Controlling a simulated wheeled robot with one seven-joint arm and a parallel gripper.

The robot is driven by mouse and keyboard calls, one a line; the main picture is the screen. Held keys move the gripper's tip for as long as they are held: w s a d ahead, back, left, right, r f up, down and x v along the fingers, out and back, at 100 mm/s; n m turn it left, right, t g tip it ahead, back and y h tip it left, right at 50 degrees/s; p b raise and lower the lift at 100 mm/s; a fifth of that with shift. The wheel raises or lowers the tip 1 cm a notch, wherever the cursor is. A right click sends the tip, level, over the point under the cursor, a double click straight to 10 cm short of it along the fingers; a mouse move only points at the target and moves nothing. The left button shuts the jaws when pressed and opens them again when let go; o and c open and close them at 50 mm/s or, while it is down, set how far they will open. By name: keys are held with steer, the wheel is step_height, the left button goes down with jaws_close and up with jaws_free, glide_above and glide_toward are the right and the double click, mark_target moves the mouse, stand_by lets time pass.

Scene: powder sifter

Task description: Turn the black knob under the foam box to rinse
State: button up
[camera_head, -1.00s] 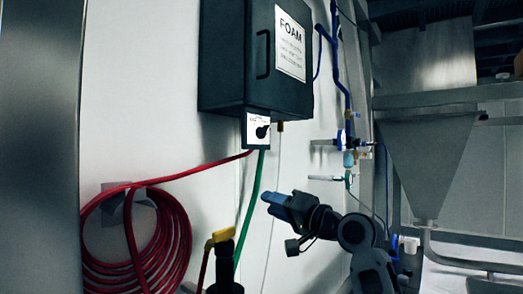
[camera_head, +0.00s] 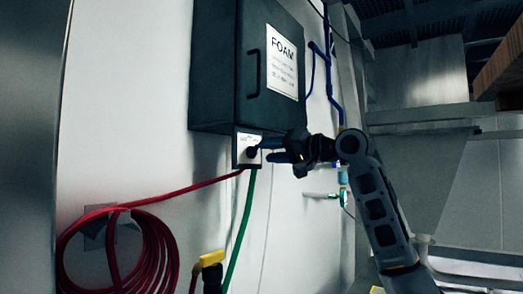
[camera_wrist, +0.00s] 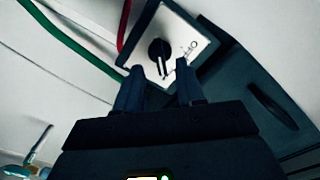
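The dark foam box (camera_head: 222,75) hangs on the white wall, with a FOAM label on its front. Under it is a small white panel (camera_head: 241,160) with the black knob (camera_head: 252,151). In the wrist view the knob (camera_wrist: 159,52) sits in the middle of the white panel (camera_wrist: 183,28), with printed marks beside it. My gripper (camera_head: 268,149) is in front of the panel, pointing at the knob. In the wrist view its two fingers (camera_wrist: 158,88) are apart, with the knob just beyond the tips and between their lines. Contact with the knob is not visible.
A red hose (camera_head: 150,245) hangs coiled on the wall at lower left. A green hose (camera_head: 241,225) runs down from the panel. A yellow-handled valve (camera_head: 211,259) is below. Blue pipes (camera_head: 330,75) run right of the box, near a metal hopper (camera_head: 440,170).

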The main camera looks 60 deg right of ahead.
mark_target(258, 152)
steer(key=shift+w+d, duration=0.1)
steer(key=shift+w, duration=1.65)
jaws_close()
